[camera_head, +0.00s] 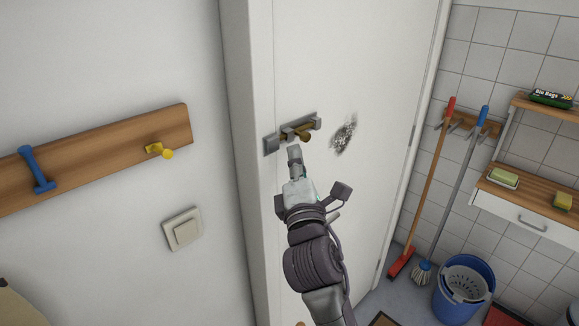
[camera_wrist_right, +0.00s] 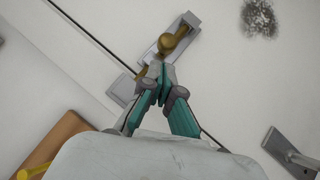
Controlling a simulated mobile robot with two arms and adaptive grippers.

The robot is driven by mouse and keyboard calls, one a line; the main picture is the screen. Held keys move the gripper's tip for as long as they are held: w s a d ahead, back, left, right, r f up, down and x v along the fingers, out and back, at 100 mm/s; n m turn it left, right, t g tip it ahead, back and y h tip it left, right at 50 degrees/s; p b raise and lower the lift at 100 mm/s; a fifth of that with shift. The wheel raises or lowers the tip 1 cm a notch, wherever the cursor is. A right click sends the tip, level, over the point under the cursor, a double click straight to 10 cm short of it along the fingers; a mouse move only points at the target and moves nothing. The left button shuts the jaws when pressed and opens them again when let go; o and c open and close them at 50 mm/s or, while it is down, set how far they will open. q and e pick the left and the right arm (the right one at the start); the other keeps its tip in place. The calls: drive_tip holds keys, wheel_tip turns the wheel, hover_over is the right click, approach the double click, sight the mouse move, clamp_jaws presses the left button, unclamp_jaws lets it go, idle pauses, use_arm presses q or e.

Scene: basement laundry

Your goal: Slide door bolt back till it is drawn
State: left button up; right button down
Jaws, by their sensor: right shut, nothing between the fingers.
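The door bolt (camera_head: 302,132) is a brass rod with a knob on a grey metal mount, set near the left edge of the white door (camera_head: 370,60). In the right wrist view the brass knob (camera_wrist_right: 180,33) stands out from the grey plate, just beyond my fingertips. My right gripper (camera_head: 294,150) is shut and empty, with its tips at the bolt; it also shows in the right wrist view (camera_wrist_right: 157,72). The fingertips overlap part of the bolt, and I cannot tell whether they touch it. My left gripper is not in view.
A wooden rail (camera_head: 100,158) with a blue hook and a yellow knob is on the left wall, above a light switch (camera_head: 183,230). A broom, a mop and a blue bucket (camera_head: 464,290) stand at right, beside a shelf. A dark smudge marks the door.

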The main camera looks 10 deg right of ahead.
drive_tip(key=shift+w+d+r, duration=0.25)
drive_tip(key=shift+d+r, duration=0.1)
drive_tip(key=shift+d, duration=0.2)
drive_tip(key=shift+w, duration=0.1)
drive_tip(key=shift+a, duration=0.1)
drive_tip(key=d, duration=0.1)
drive_tip(key=w+d+p, duration=0.1)
drive_tip(key=w+d, duration=0.1)
drive_tip(key=shift+d, duration=0.35)
